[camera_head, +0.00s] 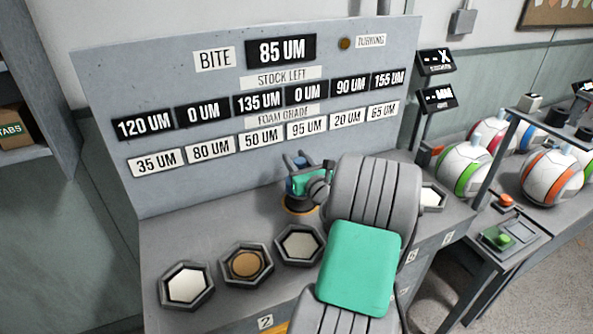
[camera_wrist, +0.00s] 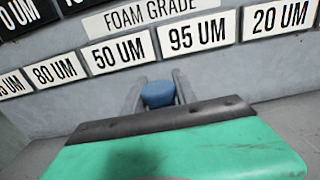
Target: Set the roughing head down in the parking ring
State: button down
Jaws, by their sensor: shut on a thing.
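My gripper (camera_head: 303,170) is in front of the grey panel, above the back of the bench. In the wrist view its two grey fingers (camera_wrist: 159,95) are closed on the sides of a blue rounded piece, the roughing head (camera_wrist: 158,92).
Hexagonal trays stand along the bench front: a white one (camera_head: 186,284), one with a brown disc (camera_head: 246,264), and another white one (camera_head: 299,244). Another (camera_head: 432,197) is right of my arm. The display panel (camera_head: 250,110) rises behind. Balls (camera_head: 463,170) stand at right.

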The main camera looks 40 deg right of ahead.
jog(key=shift+w+d+f, duration=0.1)
jog(key=shift+d+f, duration=0.05)
jog(key=shift+f, duration=0.65)
jog(key=shift+d+f, duration=0.1)
jog(key=shift+f, duration=0.7)
jog(key=shift+f, duration=0.15)
jog(key=c, duration=0.9)
grip_release()
jog(key=shift+f, duration=0.15)
jog(key=shift+c, duration=0.2)
jog(key=shift+r, duration=0.2)
jog(key=b+v, duration=0.1)
jog(key=v, duration=1.1)
jog(key=shift+b, duration=0.35)
jog(key=shift+a, duration=0.1)
